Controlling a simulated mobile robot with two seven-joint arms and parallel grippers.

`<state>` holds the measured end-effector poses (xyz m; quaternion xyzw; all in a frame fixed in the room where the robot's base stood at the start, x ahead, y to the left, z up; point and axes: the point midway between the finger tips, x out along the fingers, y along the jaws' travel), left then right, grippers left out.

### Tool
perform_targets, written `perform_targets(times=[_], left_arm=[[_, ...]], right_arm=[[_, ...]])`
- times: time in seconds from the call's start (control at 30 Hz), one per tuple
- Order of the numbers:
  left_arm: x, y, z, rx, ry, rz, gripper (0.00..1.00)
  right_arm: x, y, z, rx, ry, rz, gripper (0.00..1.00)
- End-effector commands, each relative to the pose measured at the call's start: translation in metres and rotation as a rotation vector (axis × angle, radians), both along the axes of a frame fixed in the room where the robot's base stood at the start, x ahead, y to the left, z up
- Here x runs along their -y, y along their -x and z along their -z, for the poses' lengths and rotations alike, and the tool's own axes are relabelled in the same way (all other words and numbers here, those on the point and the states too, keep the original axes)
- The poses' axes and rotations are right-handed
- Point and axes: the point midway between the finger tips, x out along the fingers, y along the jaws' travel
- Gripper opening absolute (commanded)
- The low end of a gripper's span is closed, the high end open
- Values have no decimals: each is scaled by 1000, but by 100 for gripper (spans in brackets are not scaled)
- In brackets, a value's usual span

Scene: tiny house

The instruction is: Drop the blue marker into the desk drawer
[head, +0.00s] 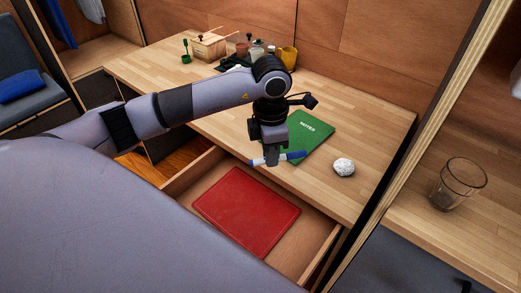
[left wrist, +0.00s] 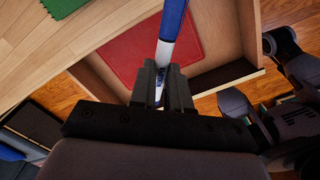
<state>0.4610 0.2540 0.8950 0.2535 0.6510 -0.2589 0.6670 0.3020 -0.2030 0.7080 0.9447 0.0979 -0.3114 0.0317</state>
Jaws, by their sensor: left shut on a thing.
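In the head view my left gripper (head: 272,160) is shut on the blue marker (head: 293,156), which has a white barrel and a blue end. The marker lies crosswise in the fingers, above the far edge of the open desk drawer (head: 187,174). In the left wrist view the marker (left wrist: 172,22) sticks out past the fingertips (left wrist: 162,85), over the drawer area. The drawer holds a flat red folder or book (head: 247,208), also seen in the left wrist view (left wrist: 140,50).
On the desk (head: 352,125) lie a green notebook (head: 308,138) and a crumpled white ball (head: 344,167). A wooden box (head: 208,46), a yellow mug (head: 288,57) and other cups stand at the back. A clear glass (head: 458,183) stands on the right-hand surface.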

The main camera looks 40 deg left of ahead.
Motion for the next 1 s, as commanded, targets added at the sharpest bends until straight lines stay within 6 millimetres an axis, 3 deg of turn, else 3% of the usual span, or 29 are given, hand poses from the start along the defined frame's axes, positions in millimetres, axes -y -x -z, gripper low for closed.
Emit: perform_targets(times=[0.3,0.5,0.7,1.0], left_arm=[[-17,-5,13,-18,5,-714,0],[-26,-6,20,-24,3,-1089,0],[-32,-7,24,-27,1,-1290,0],[-32,-7,41,-27,-1,-1329,0]], right_arm=[[0,0,-5,-1,0,0,43],[0,0,-7,-1,0,0,43],[0,0,-8,-1,0,0,43],[0,0,6,-1,0,0,43]])
